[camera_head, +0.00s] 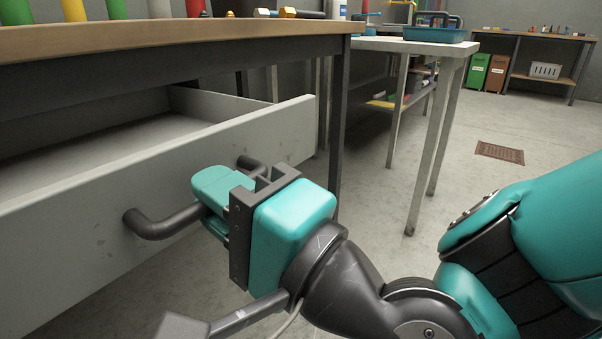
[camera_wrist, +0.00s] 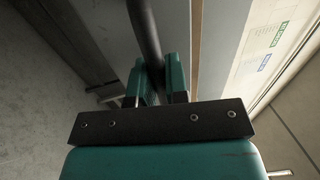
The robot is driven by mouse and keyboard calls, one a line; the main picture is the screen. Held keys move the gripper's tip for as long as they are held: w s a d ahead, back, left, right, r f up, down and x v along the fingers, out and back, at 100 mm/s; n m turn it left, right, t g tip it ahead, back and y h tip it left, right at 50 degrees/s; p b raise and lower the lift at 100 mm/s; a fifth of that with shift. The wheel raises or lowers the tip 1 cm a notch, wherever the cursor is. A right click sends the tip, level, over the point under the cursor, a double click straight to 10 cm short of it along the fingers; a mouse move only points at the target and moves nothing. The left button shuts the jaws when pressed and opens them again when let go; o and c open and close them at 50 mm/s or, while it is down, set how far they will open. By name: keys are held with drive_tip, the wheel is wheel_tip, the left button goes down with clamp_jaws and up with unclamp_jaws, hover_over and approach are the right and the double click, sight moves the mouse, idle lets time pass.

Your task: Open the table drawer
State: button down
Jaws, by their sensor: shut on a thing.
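The table drawer (camera_head: 90,190) is a grey box under the wooden-topped table (camera_head: 180,37). It stands pulled out, and its empty-looking inside shows in the head view. Its dark bar handle (camera_head: 160,224) is fixed on the front panel. My teal gripper (camera_head: 212,200) is shut around the middle of the handle. In the wrist view the dark handle (camera_wrist: 143,30) runs down between the two teal fingers (camera_wrist: 158,85). The fingers hide part of the handle.
A dark table leg (camera_head: 341,120) stands just beyond the drawer's right end. A grey-topped table (camera_head: 400,45) with a blue tray (camera_head: 435,34) is behind it. Green (camera_head: 478,70) and brown (camera_head: 497,73) bins stand far right. A floor grate (camera_head: 499,152) lies on open floor.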

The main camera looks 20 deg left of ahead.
drive_tip(key=shift+s, duration=0.3)
drive_tip(key=c, duration=1.4)
unclamp_jaws()
drive_tip(key=shift+o, duration=1.2)
drive_tip(key=shift+w, duration=0.1)
drive_tip(key=shift+d+f, duration=0.1)
drive_tip(key=shift+d, duration=0.05)
